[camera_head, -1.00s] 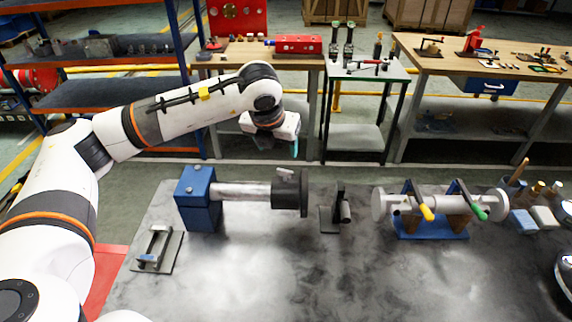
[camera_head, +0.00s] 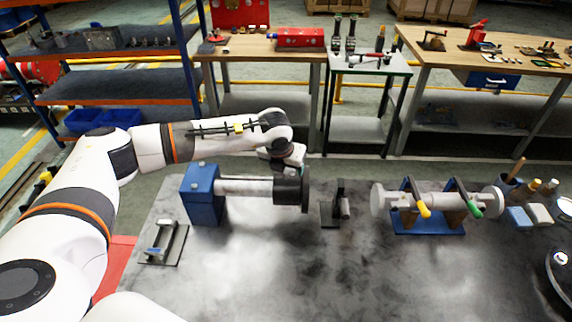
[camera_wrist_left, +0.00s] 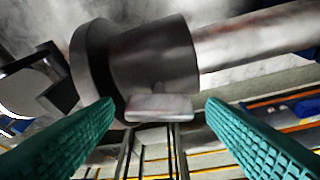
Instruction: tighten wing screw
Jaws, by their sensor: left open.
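The wing screw (camera_wrist_left: 158,107) is a small flat light-metal tab on the dark cylindrical hub (camera_wrist_left: 150,55) in the left wrist view. In the head view the hub (camera_head: 288,191) sits at the right end of a grey shaft (camera_head: 243,186) held by a blue block (camera_head: 202,194); my left gripper hides the screw there. My left gripper (camera_head: 291,168) is just above and behind the hub. In the left wrist view its green ribbed fingers (camera_wrist_left: 160,112) are open, one on each side of the screw, with gaps on both sides. My right gripper is out of view.
A small black stand (camera_head: 336,208) is right of the hub. A shaft on a blue base (camera_head: 428,222) with yellow and green handles is farther right. A small metal fixture (camera_head: 163,243) lies front left. The front middle of the grey tabletop (camera_head: 300,270) is clear.

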